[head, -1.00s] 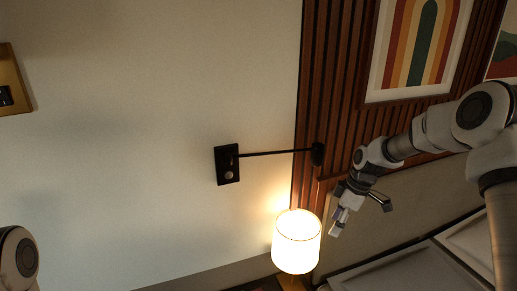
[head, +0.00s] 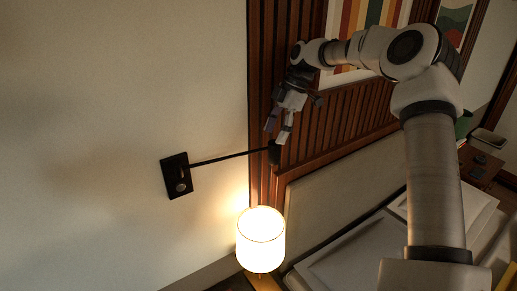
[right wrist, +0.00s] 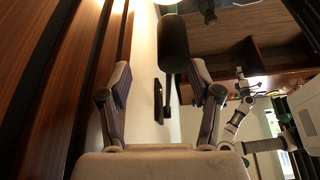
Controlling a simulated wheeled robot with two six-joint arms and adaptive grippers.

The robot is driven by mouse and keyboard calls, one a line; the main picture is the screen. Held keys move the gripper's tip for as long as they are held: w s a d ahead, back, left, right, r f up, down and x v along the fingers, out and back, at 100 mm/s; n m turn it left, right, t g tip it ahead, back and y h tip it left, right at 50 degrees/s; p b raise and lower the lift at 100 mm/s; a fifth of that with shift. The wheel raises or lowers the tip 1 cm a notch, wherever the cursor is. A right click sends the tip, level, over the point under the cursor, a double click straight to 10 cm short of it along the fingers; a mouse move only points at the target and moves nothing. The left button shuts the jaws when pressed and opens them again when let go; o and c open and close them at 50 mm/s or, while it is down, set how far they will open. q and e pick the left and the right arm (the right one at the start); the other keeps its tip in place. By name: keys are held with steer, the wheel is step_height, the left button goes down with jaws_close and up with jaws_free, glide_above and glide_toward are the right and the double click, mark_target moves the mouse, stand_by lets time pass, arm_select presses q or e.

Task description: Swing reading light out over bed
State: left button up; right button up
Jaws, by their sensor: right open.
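The reading light has a black wall plate (head: 176,175), a thin black arm (head: 228,157) reaching right, and a small black head (head: 274,153) in front of the slatted panel. My right gripper (head: 277,131) is open and points down just above the light's head. In the right wrist view the dark head (right wrist: 174,40) stands ahead, between the lines of my spread fingers (right wrist: 161,76); I cannot tell whether they touch. The bed (head: 345,262) lies at the lower right, below the padded headboard (head: 340,190). My left gripper is absent from the head view; a small arm in the wrist view may be mine.
A lit drum lamp (head: 260,240) stands below the light's head. The slatted wood panel (head: 330,120) and a framed picture (head: 345,28) are behind my right arm.

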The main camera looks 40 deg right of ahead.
mark_target(268, 160)
steer(key=s+a+f+p, duration=0.1)
steer(key=s+f, duration=0.1)
steer(key=shift+s+a+f+p, duration=0.15)
steer(key=shift+a+f+p, duration=0.2)
steer(key=shift+f+p, duration=0.05)
steer(key=f, duration=0.1)
steer(key=w+f, duration=0.1)
steer(key=a+f, duration=0.1)
steer(key=shift+w+f+p, duration=0.2)
steer(key=shift+w+p, duration=0.15)
steer(key=shift+w+f, duration=0.15)
steer(key=shift+s, duration=0.3)
steer(key=c, duration=0.4)
steer(key=shift+s+r, duration=0.2)
steer(key=shift+r, duration=0.05)
steer(key=c, duration=0.6)
jaws_close()
arm_select(q)
steer(key=r, duration=0.1)
steer(key=s+r, duration=0.1)
steer(key=r, duration=0.1)
steer(key=shift+s, duration=0.15)
arm_select(e)
steer(key=shift+w, duration=0.1)
